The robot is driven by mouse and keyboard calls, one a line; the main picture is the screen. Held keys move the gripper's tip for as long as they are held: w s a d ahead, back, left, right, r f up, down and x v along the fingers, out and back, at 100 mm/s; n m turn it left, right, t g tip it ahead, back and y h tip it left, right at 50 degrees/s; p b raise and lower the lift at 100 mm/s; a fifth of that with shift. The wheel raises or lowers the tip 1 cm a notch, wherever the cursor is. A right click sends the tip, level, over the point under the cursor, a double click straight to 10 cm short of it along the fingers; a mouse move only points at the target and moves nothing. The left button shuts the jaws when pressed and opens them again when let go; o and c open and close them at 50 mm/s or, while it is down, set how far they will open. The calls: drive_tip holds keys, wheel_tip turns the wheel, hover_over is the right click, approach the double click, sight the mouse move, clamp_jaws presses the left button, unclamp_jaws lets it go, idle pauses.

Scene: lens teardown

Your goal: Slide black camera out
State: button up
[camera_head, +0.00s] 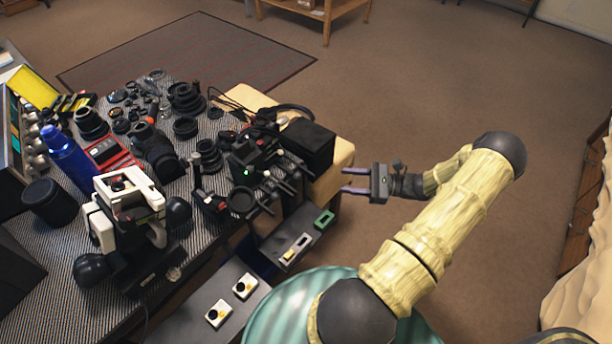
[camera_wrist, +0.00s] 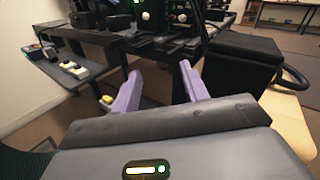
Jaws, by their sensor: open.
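A black boxy device with a small green light, which looks like the black camera (camera_head: 246,164), sits among dark rails at the table's right edge. Its lower front shows at the top of the wrist view (camera_wrist: 146,15), cut off by the frame. My gripper (camera_head: 345,180) is open and empty, off the right of the table, with its fingers pointing left. In the wrist view its two purple fingers (camera_wrist: 160,74) are spread below and in front of the rails, touching nothing. Several dark parts crowd the device, so its exact outline is hard to tell.
A black box (camera_head: 309,144) stands on a cream surface (camera_head: 340,158) right of the device, with a black loop behind it. A dark shelf with switches (camera_head: 293,250) lies below the table edge. Lenses and a white machine (camera_head: 128,195) crowd the table. Floor around my gripper is clear.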

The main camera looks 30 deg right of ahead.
drive_tip(key=x, duration=1.3)
drive_tip(key=shift+p, duration=0.4)
drive_tip(key=shift+d, duration=0.1)
clamp_jaws()
